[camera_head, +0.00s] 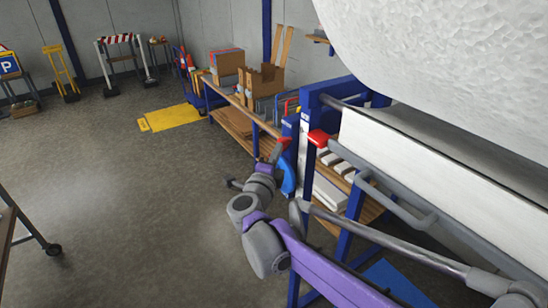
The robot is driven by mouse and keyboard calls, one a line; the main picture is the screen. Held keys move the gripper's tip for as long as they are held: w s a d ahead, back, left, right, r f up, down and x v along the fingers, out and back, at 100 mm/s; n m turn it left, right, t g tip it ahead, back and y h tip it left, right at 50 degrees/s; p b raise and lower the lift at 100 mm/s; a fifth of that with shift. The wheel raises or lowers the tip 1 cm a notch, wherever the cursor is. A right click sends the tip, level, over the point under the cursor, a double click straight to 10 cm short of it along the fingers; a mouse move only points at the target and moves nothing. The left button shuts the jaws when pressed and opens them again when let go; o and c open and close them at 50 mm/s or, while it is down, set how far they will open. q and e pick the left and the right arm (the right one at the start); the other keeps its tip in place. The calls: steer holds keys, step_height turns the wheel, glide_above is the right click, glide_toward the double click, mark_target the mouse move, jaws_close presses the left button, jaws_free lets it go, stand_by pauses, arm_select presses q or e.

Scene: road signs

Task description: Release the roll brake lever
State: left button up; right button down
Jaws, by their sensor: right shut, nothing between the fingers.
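A large white textured roll (450,45) fills the top right, above a blue frame (345,88). A red knob or grip (318,138) sits at the near end of the frame, below the roll. It looks like the end of the brake lever, though how the lever is set cannot be told. A second small red piece (284,141) shows just left of it. My right gripper (278,153) is at the end of my purple and grey arm, close to this red piece and left of the knob. It is shut and empty; contact cannot be made out. My left gripper is out of view.
A white block or sheet stack (440,165) lies under the roll, with grey bars (400,215) along its near side. A wooden bench (237,125) with cardboard boxes (262,80) stands behind. The grey floor (130,200) at left is open.

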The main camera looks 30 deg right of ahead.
steer(key=shift+w+r+n+g+y, duration=0.3)
steer(key=shift+r+n, duration=0.1)
steer(key=shift+n, duration=0.2)
stand_by(0.5)
steer(key=w+n+g, duration=0.1)
steer(key=w+r+n+g+y, duration=0.1)
steer(key=w+n+g, duration=0.1)
steer(key=w+r+n+g+y, duration=0.1)
steer(key=shift+w+a+n+g, duration=0.15)
steer(key=shift+n+g, duration=0.15)
stand_by(0.4)
steer(key=shift+r+p, duration=0.45)
steer(key=shift+r, duration=0.3)
steer(key=shift+r, duration=0.1)
